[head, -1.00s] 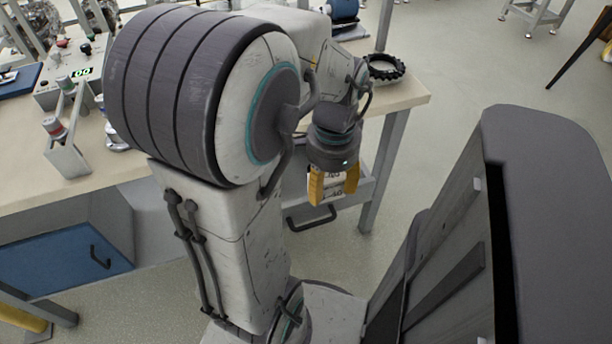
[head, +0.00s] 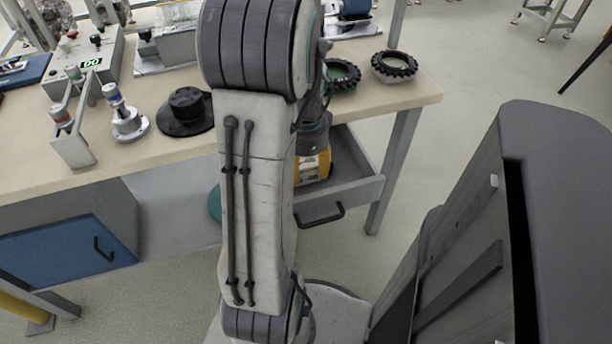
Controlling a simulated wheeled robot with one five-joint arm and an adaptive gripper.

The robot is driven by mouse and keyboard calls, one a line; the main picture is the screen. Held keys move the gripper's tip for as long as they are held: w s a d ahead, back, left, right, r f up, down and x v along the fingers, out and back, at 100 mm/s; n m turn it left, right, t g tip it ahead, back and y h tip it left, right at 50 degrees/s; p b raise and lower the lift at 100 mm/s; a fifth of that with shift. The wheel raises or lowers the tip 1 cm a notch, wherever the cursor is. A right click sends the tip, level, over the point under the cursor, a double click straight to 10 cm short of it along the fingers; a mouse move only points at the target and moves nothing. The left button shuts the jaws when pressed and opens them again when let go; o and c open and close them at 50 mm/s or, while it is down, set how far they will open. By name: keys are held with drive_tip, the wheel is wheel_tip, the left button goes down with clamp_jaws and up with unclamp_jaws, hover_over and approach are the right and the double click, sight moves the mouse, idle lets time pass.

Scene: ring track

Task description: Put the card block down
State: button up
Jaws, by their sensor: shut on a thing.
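The card block (head: 311,176) shows as a small white piece with dark print, partly hidden by the yellow fingers and my arm. My gripper (head: 317,168) is shut on it, with the fingers pointing down. It is over or inside the open grey drawer (head: 362,192) under the table's right end. My arm hides the drawer's left part. I cannot tell whether the block touches the drawer floor.
On the table (head: 160,155) stand a black ribbed ring (head: 394,66), a ring with a green inside (head: 342,75), a round black part (head: 186,110) and a small rack (head: 70,140). A blue cabinet door (head: 65,243) is at lower left.

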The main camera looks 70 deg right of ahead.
sight(306, 165)
drive_tip(key=shift+f, duration=1.25)
drive_tip(key=shift+f+b, duration=0.15)
drive_tip(key=shift+b, duration=0.2)
drive_tip(key=o, duration=1.2)
wheel_tip(306, 165, up, 12)
drive_tip(key=p, duration=0.3)
